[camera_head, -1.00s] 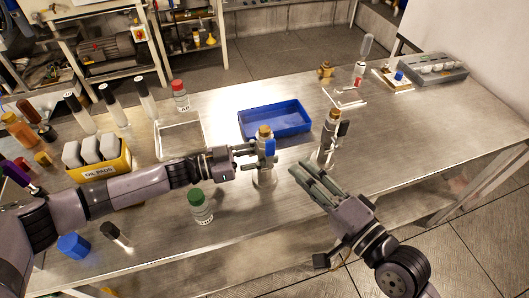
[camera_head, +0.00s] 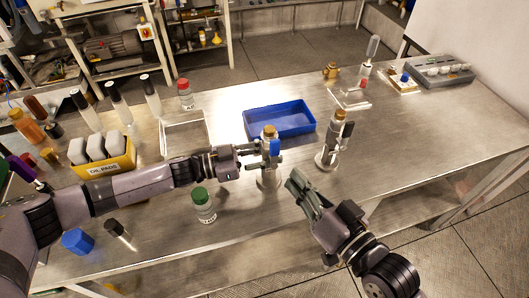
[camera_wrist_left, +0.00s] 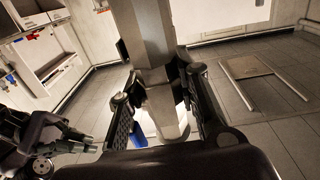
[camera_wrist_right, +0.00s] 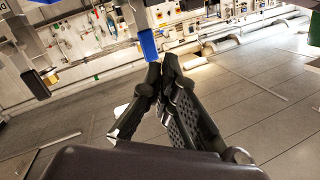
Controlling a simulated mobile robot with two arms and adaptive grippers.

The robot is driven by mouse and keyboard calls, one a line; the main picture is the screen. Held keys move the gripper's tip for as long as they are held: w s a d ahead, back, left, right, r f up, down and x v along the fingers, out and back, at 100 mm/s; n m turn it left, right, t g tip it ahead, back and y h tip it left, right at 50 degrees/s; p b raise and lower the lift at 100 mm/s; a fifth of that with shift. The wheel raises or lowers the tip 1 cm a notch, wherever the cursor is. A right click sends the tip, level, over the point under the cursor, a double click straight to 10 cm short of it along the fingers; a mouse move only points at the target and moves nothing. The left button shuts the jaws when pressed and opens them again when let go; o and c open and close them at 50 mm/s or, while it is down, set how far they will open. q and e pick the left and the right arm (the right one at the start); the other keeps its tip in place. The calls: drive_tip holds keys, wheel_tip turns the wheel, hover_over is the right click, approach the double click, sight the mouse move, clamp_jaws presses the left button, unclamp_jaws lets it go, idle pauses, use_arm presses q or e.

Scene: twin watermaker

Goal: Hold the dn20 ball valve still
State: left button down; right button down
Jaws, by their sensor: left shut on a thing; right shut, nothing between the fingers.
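In the left wrist view, a grey metal body (camera_wrist_left: 150,60) passes between the left fingers (camera_wrist_left: 160,105). My right gripper (camera_head: 293,185) is shut and empty, low and to the right of this valve, apart from it. In the right wrist view, its fingers (camera_wrist_right: 160,80) meet just below a blue lever (camera_wrist_right: 148,45).
A second valve with a dark lever (camera_head: 336,135) stands to the right. A blue tray (camera_head: 295,131) lies behind. A green-capped bottle (camera_head: 203,206) stands near my left forearm.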

sight(275, 155)
drive_tip(key=s+a+n, duration=0.1)
drive_tip(key=n, duration=0.7)
drive_tip(key=a+n, duration=0.2)
drive_tip(key=n, duration=0.6)
drive_tip(key=s+a+n, duration=0.1)
drive_tip(key=a+n, duration=0.1)
drive_tip(key=n, duration=0.5)
drive_tip(key=shift+s+a+r+n+t+y, duration=0.1)
drive_tip(key=shift+s+r+n+t+y, duration=0.2)
drive_tip(key=shift+r+n+t, duration=0.1)
drive_tip(key=w+a, duration=0.2)
drive_tip(key=w, duration=0.7)
drive_tip(key=shift+w, duration=0.15)
